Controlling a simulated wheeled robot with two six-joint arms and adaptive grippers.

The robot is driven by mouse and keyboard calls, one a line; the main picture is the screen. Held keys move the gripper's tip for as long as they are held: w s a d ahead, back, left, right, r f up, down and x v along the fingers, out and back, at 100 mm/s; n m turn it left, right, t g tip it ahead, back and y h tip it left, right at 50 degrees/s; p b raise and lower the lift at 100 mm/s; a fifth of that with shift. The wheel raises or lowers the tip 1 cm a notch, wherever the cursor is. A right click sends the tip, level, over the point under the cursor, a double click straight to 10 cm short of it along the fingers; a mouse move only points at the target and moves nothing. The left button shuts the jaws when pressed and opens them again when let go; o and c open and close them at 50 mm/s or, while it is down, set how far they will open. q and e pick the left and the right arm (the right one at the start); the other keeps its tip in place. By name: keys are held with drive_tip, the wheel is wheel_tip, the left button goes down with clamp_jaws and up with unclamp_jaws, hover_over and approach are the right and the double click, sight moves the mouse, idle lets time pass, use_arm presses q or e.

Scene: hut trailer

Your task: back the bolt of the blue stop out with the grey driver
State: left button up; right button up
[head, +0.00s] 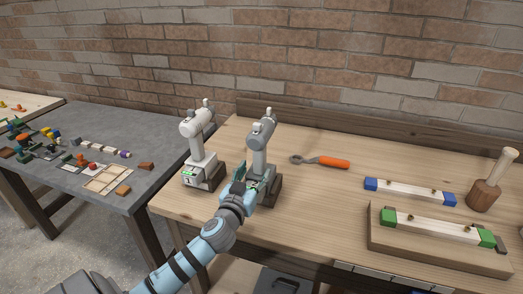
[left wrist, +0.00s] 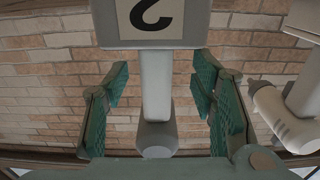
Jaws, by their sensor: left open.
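The grey driver (head: 261,133) stands upright at the back left of the wooden bench, to the right of a white driver (head: 196,125). My left gripper (head: 252,181) is open low at the grey driver. In the left wrist view, the grey driver's handle (left wrist: 156,75) passes between the green finger pads, with gaps on both sides. Blue end blocks (head: 370,184) and (head: 449,199) sit on a pale bar (head: 412,190) at the right of the bench. Small brown bolt-like parts show on the bar, too small to tell apart. My right gripper is not in view.
A second bar with green end blocks (head: 388,217) lies on a wooden board (head: 400,243) in front. A grey table (head: 90,130) with small parts stands left.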

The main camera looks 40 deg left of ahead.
use_arm(q)
drive_tip(key=x, duration=0.3)
drive_tip(key=p+x, duration=0.1)
drive_tip(key=x, duration=0.1)
drive_tip(key=shift+w+d+r, duration=0.1)
drive_tip(key=shift+d+r, duration=0.05)
drive_tip(key=shift+r, duration=0.1)
drive_tip(key=shift+w+f, duration=0.1)
drive_tip(key=shift+w, duration=0.2)
drive_tip(key=shift+s, duration=0.1)
clamp_jaws()
